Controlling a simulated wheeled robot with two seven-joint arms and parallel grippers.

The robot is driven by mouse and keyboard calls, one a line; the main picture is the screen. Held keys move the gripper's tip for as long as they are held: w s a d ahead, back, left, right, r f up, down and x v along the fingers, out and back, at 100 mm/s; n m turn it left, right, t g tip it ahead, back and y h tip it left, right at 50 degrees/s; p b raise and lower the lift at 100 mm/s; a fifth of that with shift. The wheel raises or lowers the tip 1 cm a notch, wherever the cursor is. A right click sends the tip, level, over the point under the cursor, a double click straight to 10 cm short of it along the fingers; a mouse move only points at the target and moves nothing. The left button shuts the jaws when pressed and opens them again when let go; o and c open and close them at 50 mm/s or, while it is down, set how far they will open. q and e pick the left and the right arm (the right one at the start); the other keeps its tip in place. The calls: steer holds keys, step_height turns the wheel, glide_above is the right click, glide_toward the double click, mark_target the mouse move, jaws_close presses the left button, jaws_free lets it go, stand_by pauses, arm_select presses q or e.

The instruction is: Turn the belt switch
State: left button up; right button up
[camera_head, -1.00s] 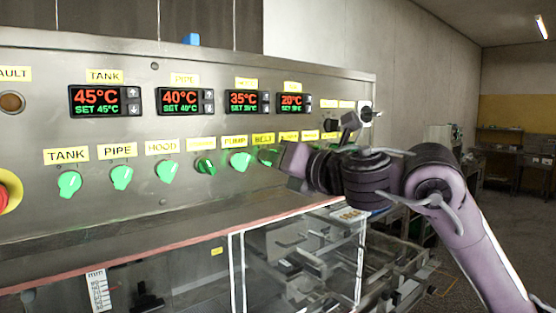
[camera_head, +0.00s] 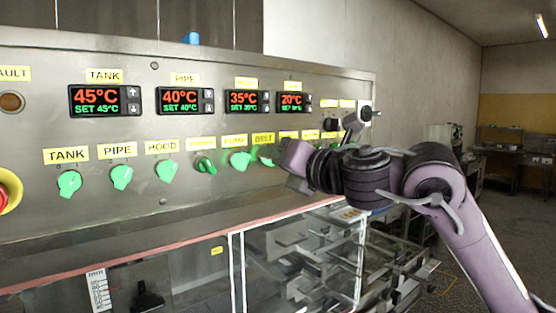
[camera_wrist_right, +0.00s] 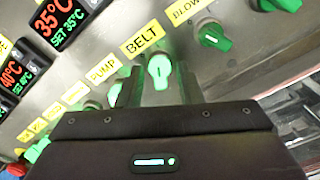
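The belt switch (camera_head: 266,155) is a green knob under the yellow BELT label (camera_head: 263,139) on the steel panel. My right gripper (camera_head: 279,160) is at the panel, and its body hides part of the knob in the head view. In the right wrist view the belt switch (camera_wrist_right: 159,71) stands between my two grey fingers, with its white mark roughly upright in the picture. A narrow gap seems to show on each side of the knob, so the fingers look open around it. Contact cannot be made out. My left gripper is not in view.
The pump switch (camera_head: 240,161) is close on the left of the belt switch. The blower switch (camera_wrist_right: 214,37) is on its other side. A clear-walled enclosure (camera_head: 300,262) with a red-edged ledge lies below. A red button (camera_head: 4,196) is at far left.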

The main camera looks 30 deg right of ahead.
steer(key=s+b, duration=0.3)
steer(key=s, duration=0.4)
steer(key=shift+s+d+b, duration=0.3)
steer(key=shift+s+d, duration=0.05)
steer(key=shift+s, duration=0.05)
